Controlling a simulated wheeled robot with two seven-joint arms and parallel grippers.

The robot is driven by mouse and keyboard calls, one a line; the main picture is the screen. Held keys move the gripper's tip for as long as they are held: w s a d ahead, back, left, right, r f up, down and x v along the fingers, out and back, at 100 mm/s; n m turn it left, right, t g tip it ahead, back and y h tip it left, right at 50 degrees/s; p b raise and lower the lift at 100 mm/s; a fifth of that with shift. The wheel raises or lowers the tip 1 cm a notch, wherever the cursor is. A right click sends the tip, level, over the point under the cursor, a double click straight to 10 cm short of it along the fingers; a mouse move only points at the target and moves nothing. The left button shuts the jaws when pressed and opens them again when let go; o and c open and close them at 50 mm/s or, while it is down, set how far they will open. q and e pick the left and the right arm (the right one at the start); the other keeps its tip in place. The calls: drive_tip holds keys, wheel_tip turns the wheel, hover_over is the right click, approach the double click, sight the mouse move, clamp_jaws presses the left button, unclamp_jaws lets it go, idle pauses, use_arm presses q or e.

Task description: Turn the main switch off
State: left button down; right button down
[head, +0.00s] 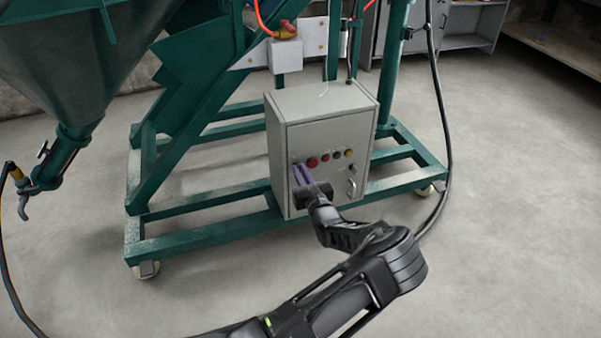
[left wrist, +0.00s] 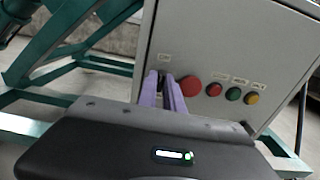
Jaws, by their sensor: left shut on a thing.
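The grey control box (head: 325,105) stands on the green frame, with a row of buttons on its front. My left gripper (head: 301,172) reaches the left end of that row. In the left wrist view, its two purple fingers (left wrist: 163,82) are close together at the panel, just below a small label (left wrist: 165,57) and left of the big red button (left wrist: 191,86). They are shut on the small dark main switch there. The fingers mostly hide the switch, so I cannot tell which way it is turned. My right gripper is not in view.
Smaller red (left wrist: 214,89), green (left wrist: 233,94) and yellow (left wrist: 252,98) buttons sit to the right on the panel. The green frame (head: 205,238) runs around the box on castors. A dark hose (head: 446,130) hangs at the right. The concrete floor in front is clear.

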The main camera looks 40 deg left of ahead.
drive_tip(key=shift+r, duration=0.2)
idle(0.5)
use_arm(q)
drive_tip(key=n+p, duration=0.2)
drive_tip(key=n, duration=0.4)
drive_tip(key=n+p, duration=0.3)
drive_tip(key=n, duration=0.3)
drive_tip(key=n+p, duration=0.3)
drive_tip(key=n, duration=0.3)
drive_tip(key=shift+s+a+f, duration=0.1)
drive_tip(key=shift+s+f, duration=0.1)
drive_tip(key=shift+f, duration=0.1)
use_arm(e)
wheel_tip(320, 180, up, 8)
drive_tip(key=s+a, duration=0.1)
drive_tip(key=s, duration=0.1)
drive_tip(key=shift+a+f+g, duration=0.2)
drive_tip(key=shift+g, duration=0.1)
use_arm(q)
drive_tip(key=c, duration=1.5)
unclamp_jaws()
